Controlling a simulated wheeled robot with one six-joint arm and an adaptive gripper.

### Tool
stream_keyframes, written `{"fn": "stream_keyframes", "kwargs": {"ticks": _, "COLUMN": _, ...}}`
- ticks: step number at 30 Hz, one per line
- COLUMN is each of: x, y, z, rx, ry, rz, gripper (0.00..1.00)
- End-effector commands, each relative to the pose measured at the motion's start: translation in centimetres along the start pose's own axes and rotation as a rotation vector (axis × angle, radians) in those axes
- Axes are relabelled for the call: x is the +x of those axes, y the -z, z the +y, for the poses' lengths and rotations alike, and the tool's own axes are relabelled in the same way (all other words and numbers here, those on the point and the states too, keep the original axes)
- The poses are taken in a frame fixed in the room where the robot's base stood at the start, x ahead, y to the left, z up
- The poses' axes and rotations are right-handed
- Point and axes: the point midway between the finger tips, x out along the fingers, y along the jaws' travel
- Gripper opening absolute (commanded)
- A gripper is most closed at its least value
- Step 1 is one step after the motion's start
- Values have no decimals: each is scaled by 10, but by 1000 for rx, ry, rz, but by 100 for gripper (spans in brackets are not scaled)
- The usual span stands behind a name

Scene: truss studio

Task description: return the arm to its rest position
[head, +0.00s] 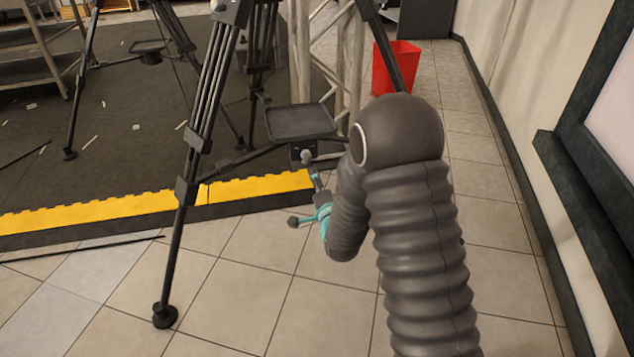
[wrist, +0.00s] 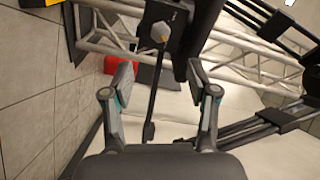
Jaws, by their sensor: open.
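My gripper (head: 300,190) shows in the head view in front of the tripod, left of my arm's dark ribbed sleeve. Its teal and dark fingers stand apart. In the wrist view my gripper (wrist: 160,90) has both fingers spread wide with nothing held between them. A tripod leg and foot show beyond the gap. My arm is bent at the elbow, and its sleeve hides part of the floor and the wrist.
A black tripod (head: 205,100) with a small tray (head: 300,122) stands close to my gripper. A red bin (head: 396,68) stands behind, near a pale truss (head: 330,50). A wall with a dark-framed panel (head: 590,130) runs along the right.

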Motion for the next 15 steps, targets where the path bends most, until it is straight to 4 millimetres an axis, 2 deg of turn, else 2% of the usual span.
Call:
{"fn": "stream_keyframes", "kwargs": {"ticks": 12, "x": 0, "y": 0, "z": 0, "rx": -19, "ry": 0, "rz": 0, "gripper": 59}}
{"fn": "stream_keyframes", "kwargs": {"ticks": 15, "x": 0, "y": -4, "z": 14, "rx": -95, "ry": -60, "rz": -22, "gripper": 59}}
